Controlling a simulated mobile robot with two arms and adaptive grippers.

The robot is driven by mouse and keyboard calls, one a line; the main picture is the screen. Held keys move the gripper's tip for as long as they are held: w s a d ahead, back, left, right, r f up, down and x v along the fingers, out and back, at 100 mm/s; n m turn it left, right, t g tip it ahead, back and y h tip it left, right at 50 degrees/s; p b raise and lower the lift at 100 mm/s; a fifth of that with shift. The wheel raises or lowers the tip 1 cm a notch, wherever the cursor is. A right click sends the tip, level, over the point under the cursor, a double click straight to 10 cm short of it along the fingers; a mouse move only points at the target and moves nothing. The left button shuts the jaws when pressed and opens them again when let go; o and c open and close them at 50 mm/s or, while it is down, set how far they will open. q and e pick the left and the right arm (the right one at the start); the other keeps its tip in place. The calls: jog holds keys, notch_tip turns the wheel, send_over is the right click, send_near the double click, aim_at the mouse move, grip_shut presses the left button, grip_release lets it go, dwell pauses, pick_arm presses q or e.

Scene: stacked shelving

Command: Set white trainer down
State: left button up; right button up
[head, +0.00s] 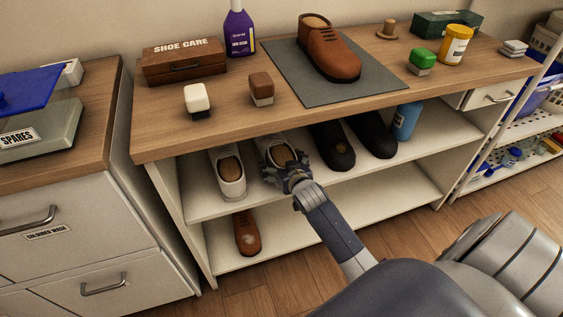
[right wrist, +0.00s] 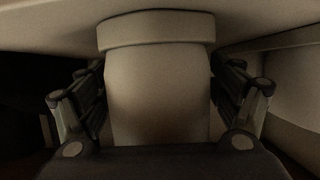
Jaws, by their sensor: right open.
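One white trainer (head: 280,153) stands on the upper shelf under the worktop, with my right gripper (head: 288,177) at its near end. In the right wrist view the pale shoe (right wrist: 160,85) fills the space between my right gripper's fingers (right wrist: 160,105), one finger on each side. The fingers are open, with narrow gaps beside the shoe. The gripper hides part of the trainer in the head view. The other white trainer (head: 231,185) stands to its left on the same shelf. My left gripper is not in view.
Black shoes (head: 333,153) and a blue bottle (head: 405,121) stand to the right on the upper shelf (head: 203,206). A brown shoe (head: 247,241) is on the lower shelf (head: 310,246), which has free room. The worktop (head: 165,124) overhangs closely.

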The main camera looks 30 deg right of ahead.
jog(key=shift+s, duration=0.1)
jog(key=shift+s+a+r, duration=0.1)
jog(key=shift+s+r, duration=0.1)
jog(key=shift+s, duration=0.05)
jog(key=p+v, duration=0.3)
jog(key=v, duration=0.8)
jog(key=s+a+f+n+g+y, duration=0.1)
jog(key=s+a+f+g, duration=0.3)
jog(key=f, duration=0.5)
jog(key=s+a+f+n+g+y, duration=0.1)
jog(key=s+a+f+g, duration=0.15)
jog(key=s+f, duration=0.45)
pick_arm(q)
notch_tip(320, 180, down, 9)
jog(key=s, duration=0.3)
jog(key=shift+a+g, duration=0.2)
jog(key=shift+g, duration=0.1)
pick_arm(e)
jog(key=s+a+f+n+g+y, duration=0.1)
jog(key=s+a+f+g, duration=0.3)
jog(key=s+f, duration=0.9)
jog(key=a+n, duration=0.1)
jog(key=a, duration=0.1)
jog(key=shift+a+n, duration=0.25)
jog(key=shift+n, duration=0.15)
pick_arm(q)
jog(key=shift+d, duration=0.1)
pick_arm(e)
jog(key=shift+s+r+g, duration=0.1)
jog(key=shift+g, duration=0.15)
